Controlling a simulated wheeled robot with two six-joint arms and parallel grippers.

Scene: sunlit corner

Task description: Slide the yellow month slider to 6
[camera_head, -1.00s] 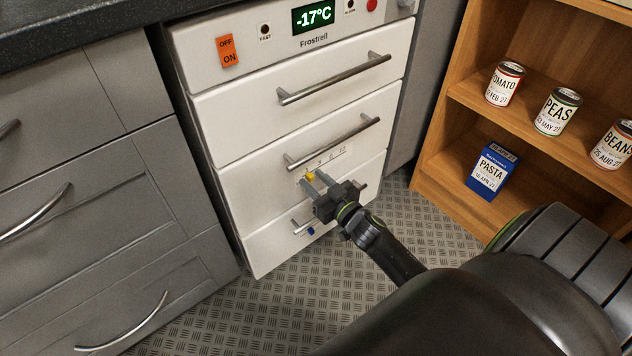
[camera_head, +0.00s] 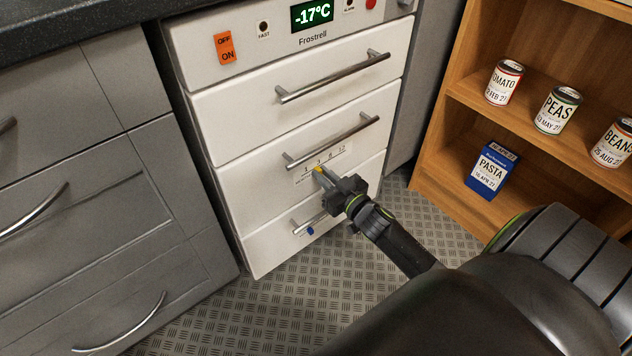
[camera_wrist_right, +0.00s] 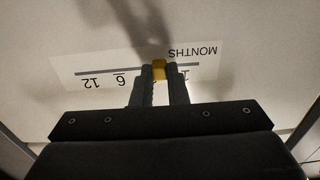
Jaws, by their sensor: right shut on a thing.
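The yellow month slider (camera_head: 318,170) sits on a white scale strip (camera_head: 342,151) on a drawer front of the white freezer. In the right wrist view the strip (camera_wrist_right: 226,58) appears upside down, with 12, 6 and MONTHS readable. The slider (camera_wrist_right: 160,70) is between the two fingertips of my right gripper (camera_wrist_right: 160,75), which is shut on it. It stands between the 1 and the 6, near the 3, whose mark is hidden by a finger. In the head view my right gripper (camera_head: 324,176) reaches the slider from the lower right. My left gripper is not in view.
Grey cabinets (camera_head: 90,200) stand left. A wooden shelf (camera_head: 450,190) with cans and a pasta box stands right.

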